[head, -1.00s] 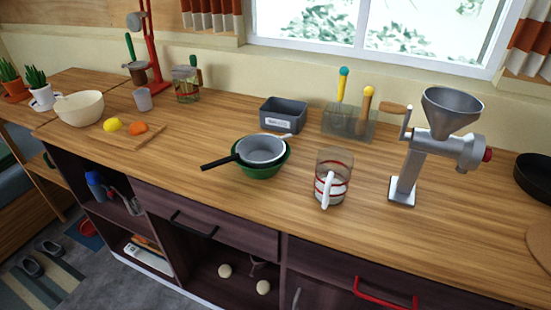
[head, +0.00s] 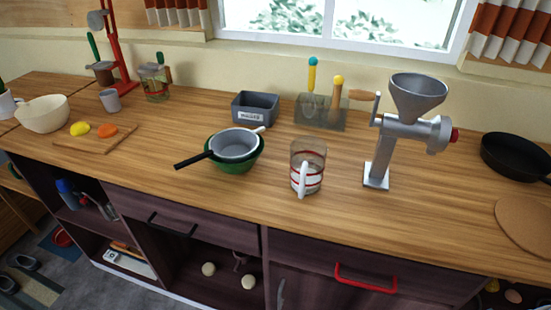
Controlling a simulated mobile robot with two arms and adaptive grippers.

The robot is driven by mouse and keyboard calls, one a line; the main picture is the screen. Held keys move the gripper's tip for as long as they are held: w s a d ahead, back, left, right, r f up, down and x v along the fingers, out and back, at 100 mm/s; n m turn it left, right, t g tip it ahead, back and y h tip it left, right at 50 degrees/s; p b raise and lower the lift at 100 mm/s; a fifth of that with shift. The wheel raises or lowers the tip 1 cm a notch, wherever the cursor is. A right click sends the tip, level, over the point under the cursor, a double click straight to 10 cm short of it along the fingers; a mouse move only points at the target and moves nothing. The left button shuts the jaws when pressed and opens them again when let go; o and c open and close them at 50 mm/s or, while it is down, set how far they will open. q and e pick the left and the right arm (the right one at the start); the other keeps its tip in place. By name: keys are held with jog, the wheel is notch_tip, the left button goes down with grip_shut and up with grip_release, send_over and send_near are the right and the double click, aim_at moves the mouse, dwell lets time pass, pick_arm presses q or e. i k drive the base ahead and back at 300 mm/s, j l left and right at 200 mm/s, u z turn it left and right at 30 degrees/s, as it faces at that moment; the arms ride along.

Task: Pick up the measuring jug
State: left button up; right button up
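The measuring jug (head: 309,169) stands upright on the wooden counter (head: 250,203), right of centre in the head view. It is clear, with red bands and a white handle on its near side. It stands apart from the green bowl on its left and the grinder on its right. Neither of my grippers shows in the head view.
Left of the jug, a grey pan (head: 236,144) sits in a green bowl (head: 236,166). A metal grinder (head: 383,155) stands to the right. Behind are a grey bin (head: 255,107) and a utensil block (head: 320,113). A black frying pan (head: 515,158) lies far right.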

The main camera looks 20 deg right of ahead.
aim_at(308, 154)
jog(key=j+z, duration=0.15)
jog(key=z, duration=0.25)
jog(key=i+j+z, duration=0.1)
jog(key=z, duration=0.35)
jog(key=j+z, duration=0.2)
jog(key=z, duration=0.2)
